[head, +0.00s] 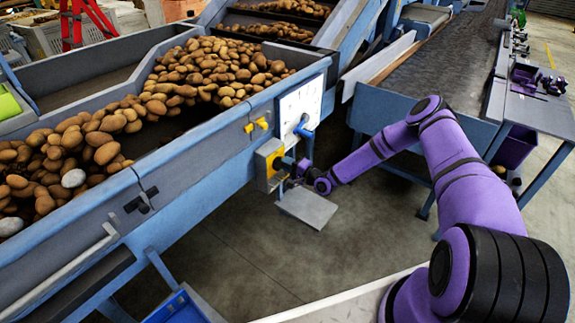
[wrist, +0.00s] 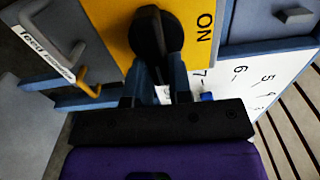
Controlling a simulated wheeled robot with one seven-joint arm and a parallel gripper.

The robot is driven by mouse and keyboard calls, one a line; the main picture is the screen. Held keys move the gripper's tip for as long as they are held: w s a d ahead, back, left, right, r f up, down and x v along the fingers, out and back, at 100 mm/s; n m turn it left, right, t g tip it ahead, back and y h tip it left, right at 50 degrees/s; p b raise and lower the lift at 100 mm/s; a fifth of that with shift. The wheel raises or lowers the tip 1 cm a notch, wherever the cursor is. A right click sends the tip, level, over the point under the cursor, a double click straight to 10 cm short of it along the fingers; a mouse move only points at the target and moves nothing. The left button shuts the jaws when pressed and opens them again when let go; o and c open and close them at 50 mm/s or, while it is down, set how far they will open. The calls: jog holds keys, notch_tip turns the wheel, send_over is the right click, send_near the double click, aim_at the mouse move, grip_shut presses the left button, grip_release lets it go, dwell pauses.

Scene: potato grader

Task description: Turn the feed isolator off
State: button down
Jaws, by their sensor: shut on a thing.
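The feed isolator is a yellow box (head: 268,160) on the side of the blue potato hopper. In the wrist view its yellow face (wrist: 118,22) carries a black rotary knob (wrist: 150,32), with the word ON printed to its right. The knob's long side runs roughly up and down in that view. A label reading "Feed" and a partly blurred word (wrist: 45,52) is at the left. My gripper (wrist: 155,72) is shut on the lower end of the knob, one finger on each side. In the head view my gripper (head: 296,172) is at the box's right side, hiding the knob.
A white scale panel (head: 299,105) with a blue handle (head: 303,130) is close above the isolator. A yellow handle (head: 257,125) sits up and left of it. A grey plate (head: 307,207) juts out below. Potatoes (head: 215,70) fill part of the hopper. Open floor lies below.

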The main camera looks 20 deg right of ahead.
jog(key=shift+d, duration=0.1)
jog(key=c, duration=1)
grip_release()
jog(key=shift+c, duration=0.2)
jog(key=v, duration=1)
jog(key=shift+s+d, duration=0.2)
jog(key=shift+s, duration=0.15)
